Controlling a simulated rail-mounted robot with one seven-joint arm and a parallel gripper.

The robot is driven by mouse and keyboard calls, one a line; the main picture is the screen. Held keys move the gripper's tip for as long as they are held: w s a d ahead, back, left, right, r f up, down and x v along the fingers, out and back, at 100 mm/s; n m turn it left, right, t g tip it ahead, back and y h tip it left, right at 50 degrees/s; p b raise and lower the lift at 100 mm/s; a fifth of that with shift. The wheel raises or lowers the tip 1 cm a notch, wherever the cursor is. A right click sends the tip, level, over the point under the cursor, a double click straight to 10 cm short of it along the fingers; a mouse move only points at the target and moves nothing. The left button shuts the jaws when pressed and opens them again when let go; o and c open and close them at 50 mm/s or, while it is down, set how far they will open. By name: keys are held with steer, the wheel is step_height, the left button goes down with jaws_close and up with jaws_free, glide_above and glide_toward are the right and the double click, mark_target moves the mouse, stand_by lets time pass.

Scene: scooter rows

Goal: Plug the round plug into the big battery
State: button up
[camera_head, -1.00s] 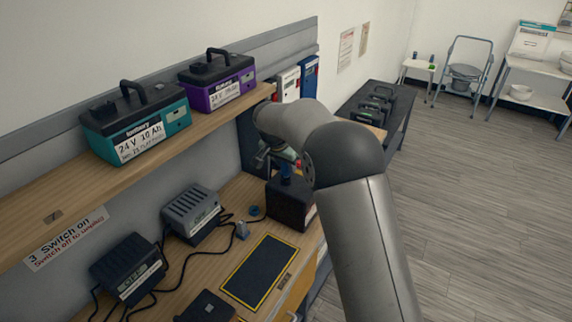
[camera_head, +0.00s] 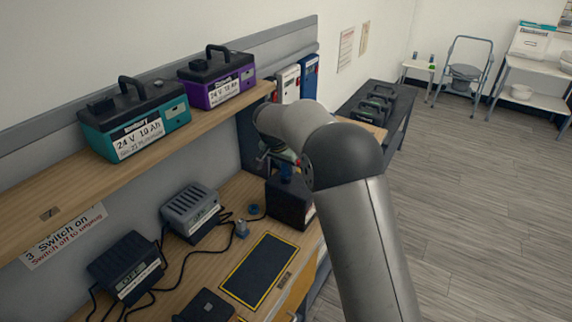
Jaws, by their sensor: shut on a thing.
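My gripper (camera_head: 284,164) is at the back right of the workbench, mostly hidden behind my own arm. It is shut on a small blue piece (camera_head: 286,173), just above the top of a dark box-shaped battery (camera_head: 289,204). I cannot tell whether the blue piece touches the battery or is part of it. A blue round plug-like piece (camera_head: 254,210) lies on the bench left of the dark battery. A grey-blue squarish plug (camera_head: 242,229) stands in front of it. Cables run from this area toward the chargers.
Two chargers (camera_head: 190,211) (camera_head: 126,268) stand on the bench at left. A yellow-edged dark mat (camera_head: 259,270) lies in front. The shelf above holds a teal battery (camera_head: 135,120) and a purple battery (camera_head: 217,79). A dark table (camera_head: 391,109) stands behind.

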steer(key=shift+f+b, duration=0.3)
steer(key=shift+f, duration=0.15)
steer(key=o, duration=1.1)
steer(key=shift+c, duration=0.2)
steer(key=shift+r, duration=0.1)
steer(key=b+v, duration=0.2)
steer(key=v, duration=1.5)
steer(key=shift+s, duration=0.2)
steer(key=shift+a, duration=0.1)
steer(key=s+d+f+n+g+y, duration=0.1)
steer(key=s+d+f+n, duration=0.1)
steer(key=s+d, duration=0.6)
steer(key=s+d+f+n+g, duration=0.1)
steer(key=s+d+f, duration=0.2)
steer(key=s+d, duration=0.55)
steer(key=s+d+f+n, duration=0.1)
steer(key=s+d+f, duration=0.1)
steer(key=s, duration=0.4)
steer(key=s+d+f+n, duration=0.1)
steer(key=s+f, duration=0.3)
steer(key=s, duration=0.3)
steer(key=s+d+f+g+y, duration=0.1)
steer(key=s+d+f, duration=0.1)
steer(key=s+f, duration=0.2)
steer(key=s, duration=0.3)
steer(key=shift+d+n, duration=0.35)
steer(key=shift+n, duration=0.05)
